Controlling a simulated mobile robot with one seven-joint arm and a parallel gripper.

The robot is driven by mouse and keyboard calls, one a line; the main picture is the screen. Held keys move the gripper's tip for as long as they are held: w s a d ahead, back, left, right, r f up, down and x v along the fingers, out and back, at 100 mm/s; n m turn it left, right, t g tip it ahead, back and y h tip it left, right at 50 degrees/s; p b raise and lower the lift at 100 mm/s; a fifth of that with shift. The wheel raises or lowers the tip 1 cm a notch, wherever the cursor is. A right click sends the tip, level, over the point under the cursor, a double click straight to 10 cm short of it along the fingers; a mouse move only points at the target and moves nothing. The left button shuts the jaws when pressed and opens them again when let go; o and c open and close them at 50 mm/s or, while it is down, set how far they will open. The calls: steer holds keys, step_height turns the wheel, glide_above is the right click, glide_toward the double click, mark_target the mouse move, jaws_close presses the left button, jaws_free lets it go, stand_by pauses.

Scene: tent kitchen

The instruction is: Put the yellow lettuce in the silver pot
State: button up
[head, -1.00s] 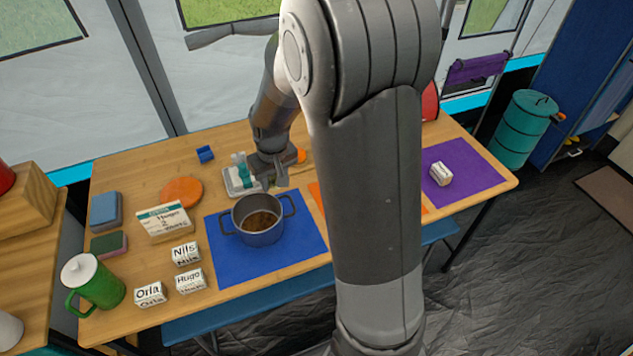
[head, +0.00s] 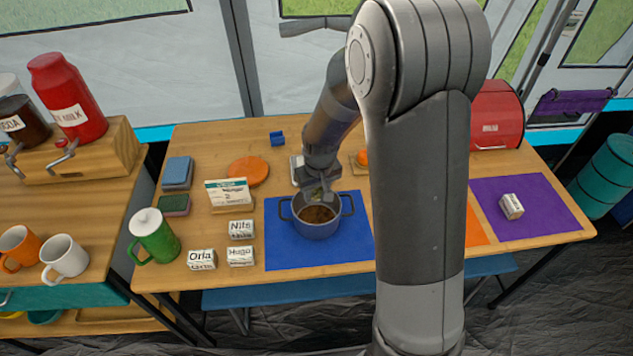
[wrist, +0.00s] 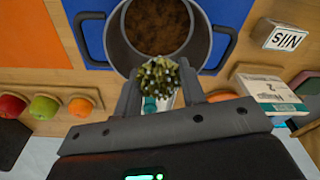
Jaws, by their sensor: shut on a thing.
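The silver pot (head: 318,229) stands on a blue mat (head: 283,245) and holds something brown. It also shows at the top of the wrist view (wrist: 111,38). My gripper (head: 317,188) is at the far rim of the pot, low and pointing down. In the wrist view my gripper (wrist: 158,82) is shut on a yellow-green leafy clump, the yellow lettuce (wrist: 158,73). The lettuce overlaps the pot's rim in that view; I cannot tell whether it touches it. In the head view the lettuce is mostly hidden by my gripper.
White name blocks (head: 241,229) and a green jug (head: 152,236) stand left of the mat. A card on a wooden stand (head: 229,193) and an orange disc (head: 247,170) are behind them. A purple mat (head: 535,204) lies right. My arm hides the middle right.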

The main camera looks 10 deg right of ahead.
mark_target(316, 201)
steer(key=shift+f, duration=2.15)
steer(key=o, duration=1)
steer(key=shift+o, duration=0.2)
step_height(316, 201, up, 7)
steer(key=shift+f, duration=0.1)
steer(key=shift+r, duration=0.2)
